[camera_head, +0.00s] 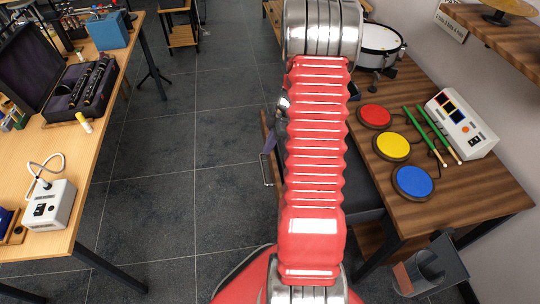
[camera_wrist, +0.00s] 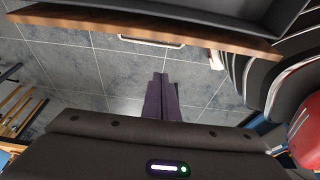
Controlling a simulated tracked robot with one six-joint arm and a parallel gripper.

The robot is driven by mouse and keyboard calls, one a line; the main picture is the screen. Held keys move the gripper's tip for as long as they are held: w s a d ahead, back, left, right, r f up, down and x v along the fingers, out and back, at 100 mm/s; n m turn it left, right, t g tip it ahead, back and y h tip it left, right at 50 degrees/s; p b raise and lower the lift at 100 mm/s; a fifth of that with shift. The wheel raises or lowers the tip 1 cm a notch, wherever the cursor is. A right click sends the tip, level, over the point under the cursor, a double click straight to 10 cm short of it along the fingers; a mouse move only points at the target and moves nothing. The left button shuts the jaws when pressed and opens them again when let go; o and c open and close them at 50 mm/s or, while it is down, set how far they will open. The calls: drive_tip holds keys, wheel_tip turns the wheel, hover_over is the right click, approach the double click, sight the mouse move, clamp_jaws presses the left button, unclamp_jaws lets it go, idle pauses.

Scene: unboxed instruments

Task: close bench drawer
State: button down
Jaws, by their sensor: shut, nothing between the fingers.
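The bench drawer stands open, pulled out from the wooden bench (camera_head: 450,190) on the right. Its wooden front (camera_wrist: 200,36) crosses the top of the wrist view, with a pale metal bar handle (camera_wrist: 150,42) on it and the dark grey inside beyond. In the head view my red arm hides most of the drawer; its handle (camera_head: 266,171) shows just left of the arm. My gripper (camera_wrist: 159,78) has its purple fingers shut and empty, outside the drawer front. In the wrist view the fingertips appear below the handle, with floor visible between; I cannot tell the exact distance.
Drum pads, including a yellow one (camera_head: 393,145), green sticks (camera_head: 432,133) and a white control box (camera_head: 461,123) lie on the bench. A snare drum (camera_head: 380,43) stands farther back. The tiled floor (camera_head: 180,180) left of the arm is free, up to another table (camera_head: 100,150).

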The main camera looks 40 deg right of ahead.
wheel_tip(320, 180, down, 9)
drive_tip(key=shift+s+d, duration=0.2)
drive_tip(key=shift+d, duration=0.15)
idle(0.5)
drive_tip(key=shift+d, duration=0.1)
idle(0.3)
